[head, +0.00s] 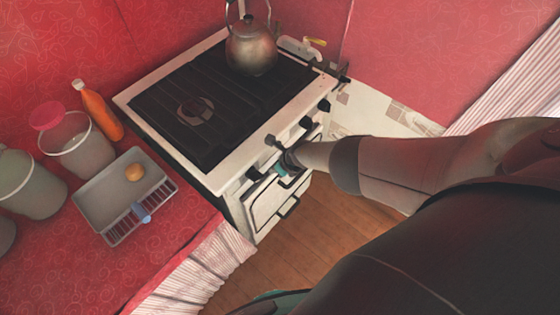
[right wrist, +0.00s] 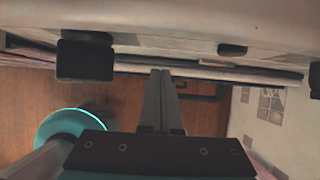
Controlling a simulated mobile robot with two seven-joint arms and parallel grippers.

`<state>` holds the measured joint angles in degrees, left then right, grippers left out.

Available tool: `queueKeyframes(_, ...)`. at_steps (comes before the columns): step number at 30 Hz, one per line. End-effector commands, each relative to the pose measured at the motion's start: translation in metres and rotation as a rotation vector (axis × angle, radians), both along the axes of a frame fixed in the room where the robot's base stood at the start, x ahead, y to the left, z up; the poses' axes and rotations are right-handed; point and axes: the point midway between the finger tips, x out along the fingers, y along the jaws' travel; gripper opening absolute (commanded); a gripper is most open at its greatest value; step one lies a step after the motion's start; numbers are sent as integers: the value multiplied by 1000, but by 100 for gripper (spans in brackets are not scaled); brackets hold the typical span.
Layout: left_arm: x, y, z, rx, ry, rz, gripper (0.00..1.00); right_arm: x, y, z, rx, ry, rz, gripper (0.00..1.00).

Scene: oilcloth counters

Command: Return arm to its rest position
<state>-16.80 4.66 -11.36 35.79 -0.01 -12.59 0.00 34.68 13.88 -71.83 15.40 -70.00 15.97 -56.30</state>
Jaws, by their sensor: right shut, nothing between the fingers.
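My right arm (head: 395,172) reaches in from the right in the head view, with its end at the front of the white stove (head: 225,172). My right gripper (head: 275,148) is beside the knobs on the front panel. In the right wrist view, the two grey fingers (right wrist: 161,76) are together with nothing between them. They point towards the stove front, with dark knobs or handles to either side. Whether the fingertips touch the stove cannot be told. My left gripper is not in view.
A kettle (head: 251,50) stands at the back of the cooktop. Wooden floor (head: 300,228) is open below the arm.

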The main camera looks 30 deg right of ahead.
Motion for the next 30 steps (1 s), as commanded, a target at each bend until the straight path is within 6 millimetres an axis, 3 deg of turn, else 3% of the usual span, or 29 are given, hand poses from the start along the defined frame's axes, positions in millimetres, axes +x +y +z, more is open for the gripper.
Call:
queueKeyframes(9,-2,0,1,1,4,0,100,2,2,3,2,2,-3,0)
queueKeyframes(14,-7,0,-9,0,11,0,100,-19,19,-22,120,32,-155,0)
queueKeyframes(17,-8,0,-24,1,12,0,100,-51,40,-57,298,86,-431,0)
queueKeyframes(22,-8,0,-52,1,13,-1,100,-126,59,-122,625,221,-1114,0)
queueKeyframes(26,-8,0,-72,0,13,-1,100,-196,54,-168,798,312,-1685,0)
queueKeyframes(30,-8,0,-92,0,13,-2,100,-284,40,-210,904,357,-2313,0)
